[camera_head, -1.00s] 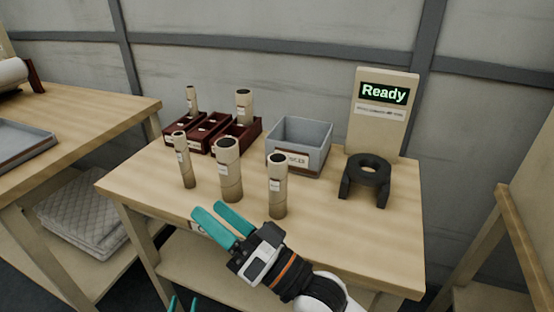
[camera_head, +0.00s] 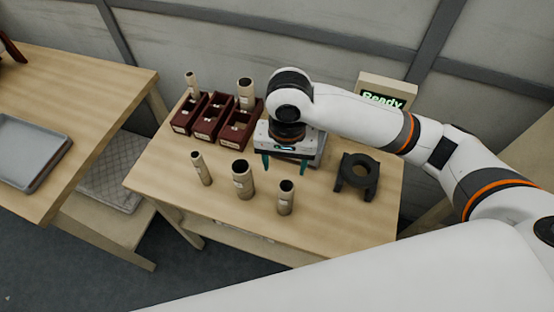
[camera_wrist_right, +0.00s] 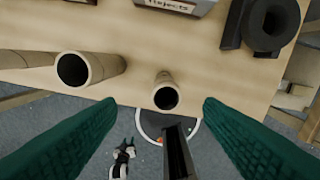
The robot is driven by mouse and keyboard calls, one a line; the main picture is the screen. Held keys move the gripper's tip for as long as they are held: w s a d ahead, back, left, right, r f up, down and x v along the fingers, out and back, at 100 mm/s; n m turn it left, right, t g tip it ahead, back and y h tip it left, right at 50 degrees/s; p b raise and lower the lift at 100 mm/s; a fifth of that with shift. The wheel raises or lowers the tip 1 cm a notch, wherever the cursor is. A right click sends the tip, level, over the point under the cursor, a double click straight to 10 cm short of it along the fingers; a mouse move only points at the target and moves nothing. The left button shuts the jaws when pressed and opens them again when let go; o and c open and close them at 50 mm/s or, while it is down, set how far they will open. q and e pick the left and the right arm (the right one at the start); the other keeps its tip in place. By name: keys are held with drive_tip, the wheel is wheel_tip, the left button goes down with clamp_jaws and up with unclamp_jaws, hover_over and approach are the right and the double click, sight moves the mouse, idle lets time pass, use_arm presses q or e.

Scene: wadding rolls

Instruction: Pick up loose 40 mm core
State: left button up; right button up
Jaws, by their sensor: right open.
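Three loose beige cores stand upright along the table front: a thin one (camera_head: 202,168), a wide one (camera_head: 242,180) and a medium one (camera_head: 286,197). I cannot read which is 40 mm. My right gripper (camera_head: 285,164) points down, open and empty, above the table behind the medium core. In the right wrist view the medium core (camera_wrist_right: 167,94) appears between the open teal fingers (camera_wrist_right: 158,107), apart from them; the wide core (camera_wrist_right: 90,69) is to the left. What seems my left gripper (camera_wrist_right: 123,152) shows small and low there, its jaws unclear.
Dark red bins (camera_head: 211,120), two with cores standing in them, are at the back left. The grey Rejects box (camera_head: 318,150) is partly hidden behind my right gripper. A black holder (camera_head: 355,177) stands right, before the Ready sign (camera_head: 384,97). A side table (camera_head: 100,90) is left.

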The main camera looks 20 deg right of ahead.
sight(287, 187)
drive_tip(key=s+f, duration=0.1)
drive_tip(key=f, duration=0.1)
drive_tip(key=s+f, duration=0.1)
drive_tip(key=f, duration=0.1)
drive_tip(key=shift+s+d, duration=0.2)
drive_tip(key=shift+s, duration=0.1)
drive_tip(key=f, duration=0.2)
drive_tip(key=f+p, duration=0.1)
drive_tip(key=f, duration=0.1)
drive_tip(key=w+f, duration=0.1)
drive_tip(key=f, duration=0.1)
drive_tip(key=shift+p, duration=0.3)
drive_tip(key=shift+s+f, duration=0.1)
drive_tip(key=shift+f, duration=0.25)
use_arm(q)
drive_tip(key=shift+s+r, duration=0.3)
drive_tip(key=shift+r, duration=0.2)
drive_tip(key=shift+s+r, duration=0.25)
drive_tip(key=shift+r, duration=0.2)
use_arm(e)
drive_tip(key=shift+w+f, duration=0.2)
drive_tip(key=shift+f, duration=0.1)
drive_tip(key=c, duration=1.1)
